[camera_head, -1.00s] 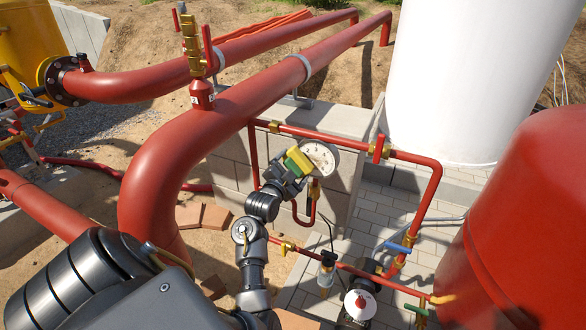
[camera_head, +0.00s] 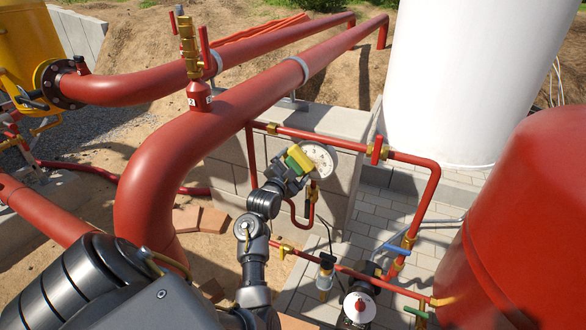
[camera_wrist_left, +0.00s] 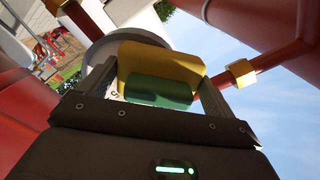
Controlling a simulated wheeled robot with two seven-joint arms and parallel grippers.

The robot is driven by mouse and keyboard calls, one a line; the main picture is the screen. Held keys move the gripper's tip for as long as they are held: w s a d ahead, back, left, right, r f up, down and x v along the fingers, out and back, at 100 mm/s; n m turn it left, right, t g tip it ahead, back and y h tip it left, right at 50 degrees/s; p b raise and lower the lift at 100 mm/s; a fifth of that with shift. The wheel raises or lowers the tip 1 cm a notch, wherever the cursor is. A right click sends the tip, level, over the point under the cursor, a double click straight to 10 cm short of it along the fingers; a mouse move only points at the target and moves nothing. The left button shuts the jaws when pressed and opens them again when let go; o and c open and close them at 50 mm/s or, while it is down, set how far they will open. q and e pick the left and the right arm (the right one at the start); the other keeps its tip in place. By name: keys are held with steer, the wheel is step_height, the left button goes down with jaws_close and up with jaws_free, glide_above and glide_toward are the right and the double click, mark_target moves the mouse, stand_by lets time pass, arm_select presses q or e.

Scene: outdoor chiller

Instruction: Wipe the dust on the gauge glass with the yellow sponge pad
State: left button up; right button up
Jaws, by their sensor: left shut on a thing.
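The round gauge (camera_head: 318,156) with a white dial faces me in front of the block wall, in the middle of the head view. My left gripper (camera_head: 295,165) is shut on the yellow sponge pad (camera_head: 299,158), which has a green layer. The pad is at the left part of the gauge face and hides some of the dial. In the left wrist view the pad (camera_wrist_left: 160,72) sits between the two fingers, with the gauge rim (camera_wrist_left: 125,42) behind it. I cannot tell whether the pad touches the glass. Dust is too small to make out. My right gripper does not show.
A thin red pipe (camera_head: 340,143) with brass fittings runs just above the gauge. A thick red pipe (camera_head: 160,170) stands to the left. A red tank (camera_head: 520,220) fills the right side, and a white tank (camera_head: 445,80) stands behind.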

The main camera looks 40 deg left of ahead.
mark_target(305, 167)
arm_select(q)
steer(key=shift+w+d+p, duration=0.2)
steer(key=shift+d, duration=0.65)
steer(key=shift+w+d+p, duration=0.15)
steer(key=shift+w+d, duration=0.05)
steer(key=shift+d, duration=0.65)
steer(key=shift+w+d+p, duration=0.15)
steer(key=shift+w+d, duration=0.2)
steer(key=shift+d, duration=0.45)
steer(key=shift+w+d+p, duration=0.15)
steer(key=shift+w+d, duration=0.15)
steer(key=shift+d, duration=0.5)
steer(key=shift+w+d+p, duration=0.25)
steer(key=shift+w+d, duration=0.05)
steer(key=shift+d, duration=0.55)
steer(key=shift+w+d+p, duration=0.2)
steer(key=shift+w+d, duration=0.05)
steer(key=shift+d, duration=0.6)
